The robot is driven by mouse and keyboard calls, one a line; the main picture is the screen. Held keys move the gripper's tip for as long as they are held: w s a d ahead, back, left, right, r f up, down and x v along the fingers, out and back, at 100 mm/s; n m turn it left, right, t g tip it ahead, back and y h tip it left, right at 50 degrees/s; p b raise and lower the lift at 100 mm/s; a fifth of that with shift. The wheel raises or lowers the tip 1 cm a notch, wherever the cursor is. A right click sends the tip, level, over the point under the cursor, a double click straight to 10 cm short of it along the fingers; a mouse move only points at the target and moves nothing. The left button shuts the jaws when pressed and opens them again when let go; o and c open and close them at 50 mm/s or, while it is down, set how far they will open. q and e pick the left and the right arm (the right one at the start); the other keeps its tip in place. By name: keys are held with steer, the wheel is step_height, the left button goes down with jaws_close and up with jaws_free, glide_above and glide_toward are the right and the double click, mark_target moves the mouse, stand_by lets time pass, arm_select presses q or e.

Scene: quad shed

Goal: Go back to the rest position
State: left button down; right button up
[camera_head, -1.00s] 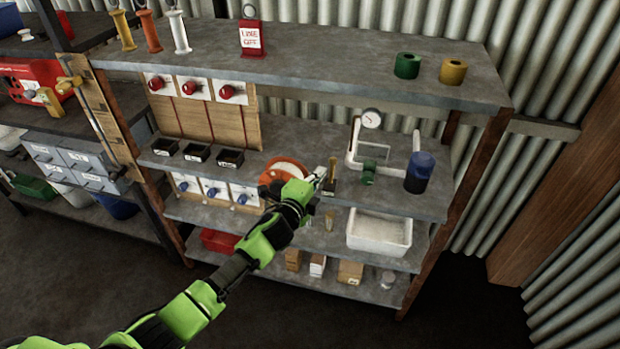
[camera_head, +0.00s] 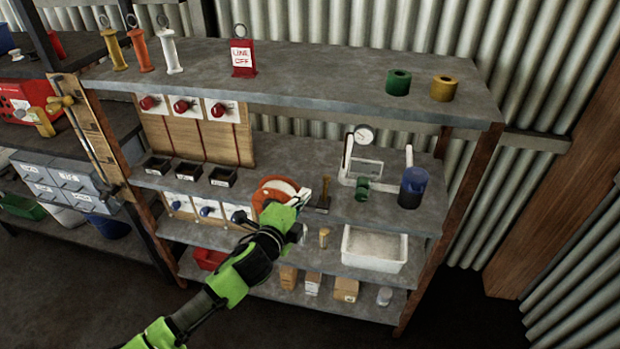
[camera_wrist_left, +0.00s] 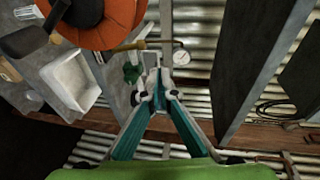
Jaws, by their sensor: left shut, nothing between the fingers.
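My left gripper (camera_head: 302,198) is in front of the middle shelf of the rack in the head view, with its arm coming up from the lower left. Its fingers are shut with nothing between them. It overlaps the orange reel (camera_head: 272,190) in the picture; whether they touch I cannot tell. In the left wrist view the fingers (camera_wrist_left: 154,80) come together near the middle, and the orange reel (camera_wrist_left: 105,22) shows at the top left. My right gripper is in neither view.
The rack's top shelf (camera_head: 310,75) holds a red sign (camera_head: 243,57) and green (camera_head: 398,82) and yellow (camera_head: 444,88) rolls. A white tray (camera_head: 374,265) sits below. Floor in front is clear.

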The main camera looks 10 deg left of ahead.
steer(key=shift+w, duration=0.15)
arm_select(q)
steer(key=s+a+f+n+g+y, duration=0.25)
steer(key=s+f+n, duration=0.2)
steer(key=s, duration=0.25)
steer(key=s+a+f+n+g+y, duration=0.1)
steer(key=s+f+n+g, duration=0.3)
steer(key=s, duration=0.4)
steer(key=s+a+f+n+g, duration=0.25)
steer(key=s+n, duration=0.25)
steer(key=s, duration=0.7)
steer(key=s+a+f+n+g, duration=0.1)
steer(key=s+n+g, duration=0.25)
steer(key=s, duration=0.85)
step_height(320, 180, down, 29)
steer(key=s+b, duration=0.2)
steer(key=s+a+f+g+b, duration=0.1)
steer(key=s+a+f+g, duration=0.1)
steer(key=s+f, duration=1.4)
steer(key=shift+s+a+f, duration=0.3)
steer(key=shift+s+f, duration=0.05)
steer(key=shift+f, duration=0.1)
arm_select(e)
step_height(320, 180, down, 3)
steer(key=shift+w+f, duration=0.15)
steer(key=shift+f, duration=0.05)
